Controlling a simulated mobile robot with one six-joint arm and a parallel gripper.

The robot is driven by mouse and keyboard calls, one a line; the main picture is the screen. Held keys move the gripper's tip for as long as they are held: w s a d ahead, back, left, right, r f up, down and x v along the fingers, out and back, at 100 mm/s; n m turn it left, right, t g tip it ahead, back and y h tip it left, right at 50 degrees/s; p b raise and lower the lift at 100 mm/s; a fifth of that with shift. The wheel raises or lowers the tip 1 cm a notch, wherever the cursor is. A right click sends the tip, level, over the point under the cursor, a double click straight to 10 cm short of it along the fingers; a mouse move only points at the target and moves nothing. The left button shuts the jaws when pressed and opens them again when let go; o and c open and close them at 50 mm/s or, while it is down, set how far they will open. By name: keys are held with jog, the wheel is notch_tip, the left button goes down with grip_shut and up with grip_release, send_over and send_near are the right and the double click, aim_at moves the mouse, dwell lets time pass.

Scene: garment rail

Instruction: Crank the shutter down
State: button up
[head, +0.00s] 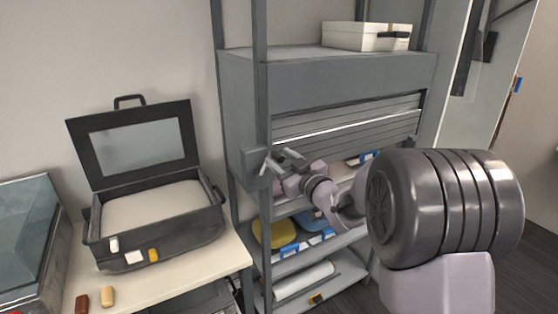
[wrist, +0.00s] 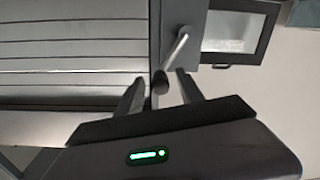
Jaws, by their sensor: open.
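The slatted grey shutter (head: 345,124) is partly down in the front of a grey cabinet, with an open gap below its bottom edge. It also shows in the wrist view (wrist: 70,50). The crank (wrist: 176,50) sticks out from a dark box (head: 256,168) on the cabinet's left post. Its grip end (wrist: 159,82) lies between the fingertips of my gripper (wrist: 160,88), which is open around it. In the head view my gripper (head: 283,163) is in front of the box and hides part of the crank. I cannot tell whether either finger touches the grip.
An open black case (head: 150,238) with a windowed lid stands on the table at left, with small blocks near it. A white box (head: 366,36) is on top of the cabinet. Lower shelves hold a yellow item (head: 270,234) and a white roll (head: 303,280).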

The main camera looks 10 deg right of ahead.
jog(key=shift+w+a, duration=0.15)
jog(key=shift+w, duration=0.4)
grip_shut()
dwell(1.0)
